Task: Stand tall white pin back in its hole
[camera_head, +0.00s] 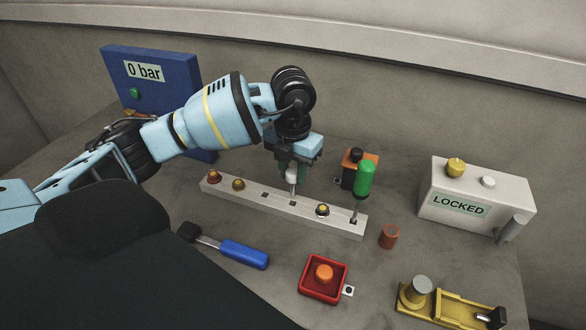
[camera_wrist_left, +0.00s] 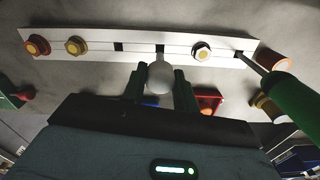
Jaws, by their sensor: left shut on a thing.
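My left gripper (camera_head: 293,170) is shut on the tall white pin (camera_head: 292,178), holding it by its pale head, roughly upright over the long grey rail (camera_head: 230,200). The pin's thin lower end points down at a square hole in the middle of the rail; I cannot tell whether its tip is inside. In the left wrist view the round white pin head (camera_wrist_left: 160,76) sits between the two fingers (camera_wrist_left: 160,88), with the dark hole (camera_wrist_left: 160,48) just beyond. Another square hole (camera_head: 265,195) to the left is empty. My right gripper is not in view.
On the rail stand a red-orange knob (camera_head: 214,176), a yellow knob (camera_head: 238,184), a hex piece (camera_head: 322,210) and a green-handled tool (camera_head: 364,180). A blue-handled tool (camera_head: 244,254), red button box (camera_head: 324,278) and brown cup (camera_head: 389,236) lie in front. A "LOCKED" box (camera_head: 480,200) stands right.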

